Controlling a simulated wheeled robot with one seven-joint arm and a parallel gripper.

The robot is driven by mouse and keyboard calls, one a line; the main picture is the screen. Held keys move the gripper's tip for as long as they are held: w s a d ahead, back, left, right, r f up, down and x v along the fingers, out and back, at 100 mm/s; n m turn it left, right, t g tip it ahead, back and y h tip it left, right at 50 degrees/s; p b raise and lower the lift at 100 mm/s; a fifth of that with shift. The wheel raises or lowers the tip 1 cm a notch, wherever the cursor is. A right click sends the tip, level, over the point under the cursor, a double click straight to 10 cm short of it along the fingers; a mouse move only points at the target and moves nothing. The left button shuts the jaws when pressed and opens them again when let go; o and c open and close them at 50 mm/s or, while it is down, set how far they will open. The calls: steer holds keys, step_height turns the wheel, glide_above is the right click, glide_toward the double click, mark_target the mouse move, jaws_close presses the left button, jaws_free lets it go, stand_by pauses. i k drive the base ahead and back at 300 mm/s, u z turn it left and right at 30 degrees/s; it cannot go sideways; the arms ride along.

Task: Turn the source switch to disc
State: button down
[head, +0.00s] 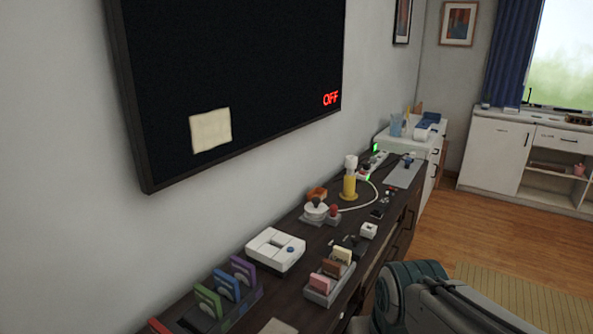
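The source switch cannot be told for sure, and no label for disc is readable. A round white piece with a dark knob (316,208) stands on the dark cabinet, with a small red knob (333,211) beside it. Part of my arm shows at the bottom right, in front of the cabinet. My gripper cannot be seen.
The dark cabinet (212,284) runs along the wall. It carries colored upright cases (227,285), a small rack of blocks (331,278) and a yellow stand (349,187) with a cable near it.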

mark_target(355, 239)
steer(key=u, duration=0.15)
steer(key=k, duration=0.45)
steer(key=z, duration=0.95)
steer(key=i, duration=1.6)
steer(key=u, duration=0.7)
